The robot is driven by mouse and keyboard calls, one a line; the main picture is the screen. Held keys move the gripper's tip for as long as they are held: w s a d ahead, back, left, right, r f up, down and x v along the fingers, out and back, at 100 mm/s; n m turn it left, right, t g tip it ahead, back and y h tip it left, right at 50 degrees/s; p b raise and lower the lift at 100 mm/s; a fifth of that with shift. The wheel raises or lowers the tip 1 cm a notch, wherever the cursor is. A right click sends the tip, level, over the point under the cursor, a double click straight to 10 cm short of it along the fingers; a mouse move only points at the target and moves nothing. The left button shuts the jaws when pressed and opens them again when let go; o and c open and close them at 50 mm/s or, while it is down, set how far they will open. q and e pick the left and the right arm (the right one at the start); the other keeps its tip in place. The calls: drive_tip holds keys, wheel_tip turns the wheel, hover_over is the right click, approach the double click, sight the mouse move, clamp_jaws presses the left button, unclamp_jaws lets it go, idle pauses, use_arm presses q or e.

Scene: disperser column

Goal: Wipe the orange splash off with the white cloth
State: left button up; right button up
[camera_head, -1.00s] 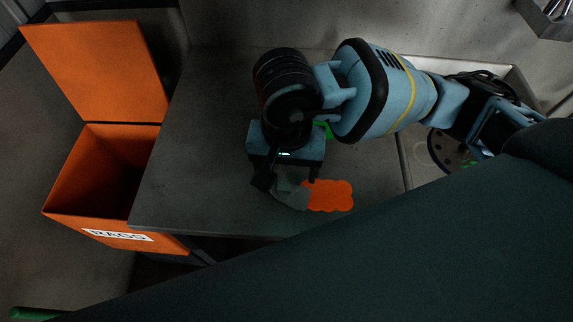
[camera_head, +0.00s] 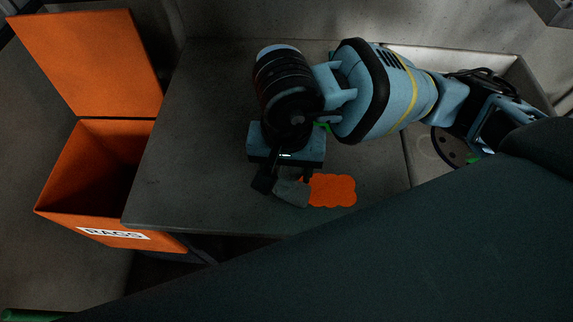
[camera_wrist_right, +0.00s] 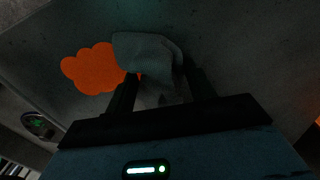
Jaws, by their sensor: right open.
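The orange splash (camera_head: 333,190) is a flat, scalloped patch on the grey bench top, near its front edge. The cloth (camera_head: 292,193) looks grey in this dim light and lies crumpled at the splash's left edge. My right gripper (camera_head: 287,183) points down over the cloth, its jaws apart. In the right wrist view, the cloth (camera_wrist_right: 148,52) lies between and beyond the open fingers (camera_wrist_right: 162,78), and the splash (camera_wrist_right: 93,70) is to its left. I cannot tell whether the fingers touch the cloth. My left gripper is not in view.
An orange bin (camera_head: 118,239) labelled RAGS, lid up, stands left of the bench (camera_head: 190,160). A pale-rimmed recess with a dark holed disc (camera_head: 449,146) lies to the right. A bit of green shows behind my right gripper. A large dark shape covers the lower right.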

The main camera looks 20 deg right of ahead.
clamp_jaws()
idle(0.4)
drive_tip(key=shift+r, duration=0.1)
